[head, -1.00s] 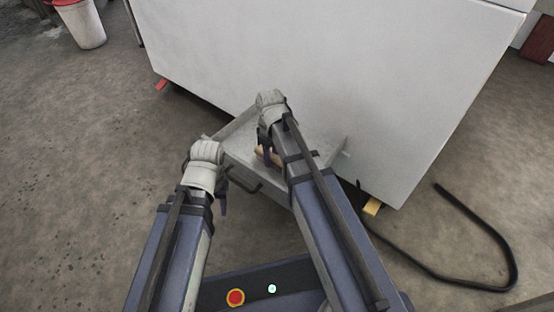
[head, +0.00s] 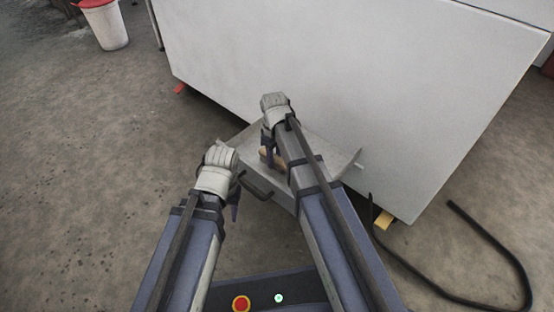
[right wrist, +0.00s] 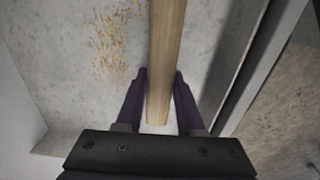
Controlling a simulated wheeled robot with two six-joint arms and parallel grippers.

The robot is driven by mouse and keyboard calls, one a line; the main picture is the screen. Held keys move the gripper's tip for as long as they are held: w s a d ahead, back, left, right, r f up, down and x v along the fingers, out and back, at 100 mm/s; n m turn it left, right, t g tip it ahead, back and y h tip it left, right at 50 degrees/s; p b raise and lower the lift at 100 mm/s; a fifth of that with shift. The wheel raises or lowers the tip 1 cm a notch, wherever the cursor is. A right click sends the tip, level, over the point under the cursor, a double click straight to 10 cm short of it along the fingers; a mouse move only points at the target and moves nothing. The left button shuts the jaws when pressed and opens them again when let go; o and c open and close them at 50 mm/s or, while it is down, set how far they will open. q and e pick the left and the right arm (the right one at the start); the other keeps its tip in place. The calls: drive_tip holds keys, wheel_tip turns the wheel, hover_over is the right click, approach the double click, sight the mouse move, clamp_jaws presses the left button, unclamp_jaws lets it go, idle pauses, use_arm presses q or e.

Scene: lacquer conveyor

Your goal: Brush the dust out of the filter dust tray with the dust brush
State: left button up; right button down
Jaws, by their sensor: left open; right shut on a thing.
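The dust tray (head: 335,150) is a grey metal tray standing out from the white cabinet's lower side, with a dark handle on its front. My right gripper (head: 268,152) is over the tray, shut on the wooden handle of the dust brush (right wrist: 165,50). The brush's far end is out of frame in the right wrist view, so its bristles are hidden. Orange-brown dust (right wrist: 108,42) lies on the tray floor left of the brush in that view. My left gripper (head: 236,200) is open and empty, just left of the tray's handle (head: 256,187).
The large white cabinet (head: 340,75) blocks the space behind the tray. A black hose (head: 490,235) lies on the floor at right, near a yellow block (head: 384,219). A white bin with a red lid (head: 105,25) stands far left. The floor at left is clear.

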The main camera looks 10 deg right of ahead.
drive_tip(key=shift+w+d, duration=0.5)
drive_tip(key=shift+s+d, duration=0.65)
drive_tip(key=shift+s, duration=0.2)
drive_tip(key=shift+s+d, duration=0.6)
drive_tip(key=shift+s, duration=0.25)
drive_tip(key=shift+s, duration=0.1)
drive_tip(key=shift+s+d, duration=1.3)
drive_tip(key=shift+s, duration=0.25)
drive_tip(key=shift+f, duration=0.1)
drive_tip(key=shift+w+a, duration=0.7)
drive_tip(key=shift+w, duration=0.2)
drive_tip(key=shift+w+a, duration=0.65)
drive_tip(key=shift+w, duration=0.2)
drive_tip(key=shift+w+a, duration=1.25)
drive_tip(key=shift+w, duration=0.3)
drive_tip(key=shift+w+d, duration=0.45)
drive_tip(key=shift+d, duration=0.1)
